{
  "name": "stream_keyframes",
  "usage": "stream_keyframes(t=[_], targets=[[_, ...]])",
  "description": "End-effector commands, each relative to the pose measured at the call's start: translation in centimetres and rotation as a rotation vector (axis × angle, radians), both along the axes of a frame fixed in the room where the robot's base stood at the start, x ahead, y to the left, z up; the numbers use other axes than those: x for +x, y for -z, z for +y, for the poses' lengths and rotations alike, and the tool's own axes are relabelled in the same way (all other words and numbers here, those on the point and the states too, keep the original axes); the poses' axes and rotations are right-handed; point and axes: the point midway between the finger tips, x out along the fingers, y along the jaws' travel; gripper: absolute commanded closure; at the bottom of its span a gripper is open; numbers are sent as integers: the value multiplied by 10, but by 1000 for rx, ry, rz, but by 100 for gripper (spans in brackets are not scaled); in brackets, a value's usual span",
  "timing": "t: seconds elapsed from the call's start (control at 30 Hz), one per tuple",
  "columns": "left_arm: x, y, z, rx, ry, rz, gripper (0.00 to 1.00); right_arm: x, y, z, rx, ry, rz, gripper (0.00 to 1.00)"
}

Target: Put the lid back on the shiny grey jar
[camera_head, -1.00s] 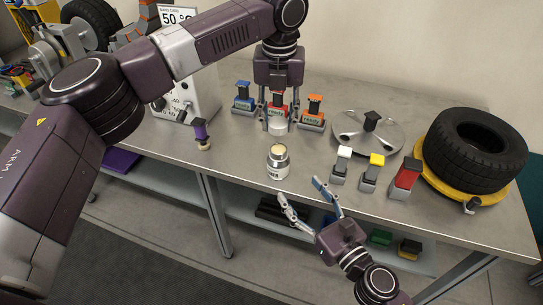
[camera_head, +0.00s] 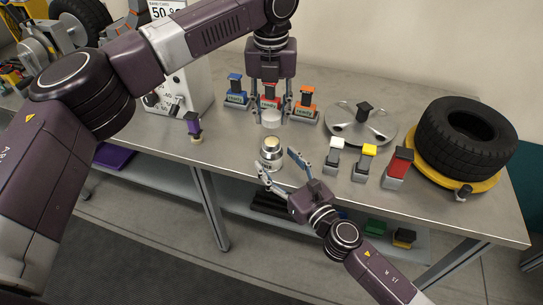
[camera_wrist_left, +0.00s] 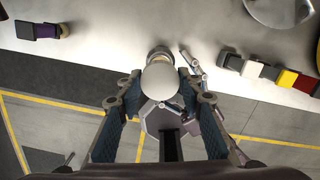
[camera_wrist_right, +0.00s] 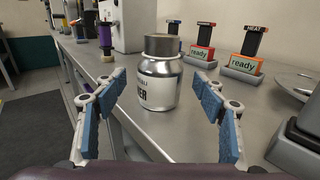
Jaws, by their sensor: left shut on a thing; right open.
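The shiny grey jar (camera_head: 271,153) stands upright near the table's front edge, its top uncovered by the lid. It fills the middle of the right wrist view (camera_wrist_right: 158,82), where part of its label shows. In the left wrist view the lid (camera_wrist_left: 160,80) is between the fingers and partly covers the jar (camera_wrist_left: 160,52). My right gripper (camera_head: 278,158) is open at the jar's front, its fingers pointing at it from both sides; contact is not visible.
Stamps with "ready" blocks (camera_head: 305,108) stand behind the lid. A round metal plate (camera_head: 385,130), small blocks (camera_head: 365,160) and a tyre (camera_head: 465,135) are to the right.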

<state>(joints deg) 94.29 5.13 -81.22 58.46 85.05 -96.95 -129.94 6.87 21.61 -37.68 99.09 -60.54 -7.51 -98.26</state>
Motion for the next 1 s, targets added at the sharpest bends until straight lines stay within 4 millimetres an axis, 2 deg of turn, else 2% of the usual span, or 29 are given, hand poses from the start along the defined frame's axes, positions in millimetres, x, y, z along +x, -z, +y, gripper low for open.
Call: stream_keyframes(t=[0.1,0.23,0.63,1.0], targets=[[0,0,0,0,0,0,81,15,-1,8,2,1,-1,36],[0,0,0,0,0,0,81,23,0,14,1,0,-1,36],[0,0,0,0,0,0,81,27,0,16,0,0,0,37],[0,0,0,0,0,0,81,27,0,16,0,0,0,78]])
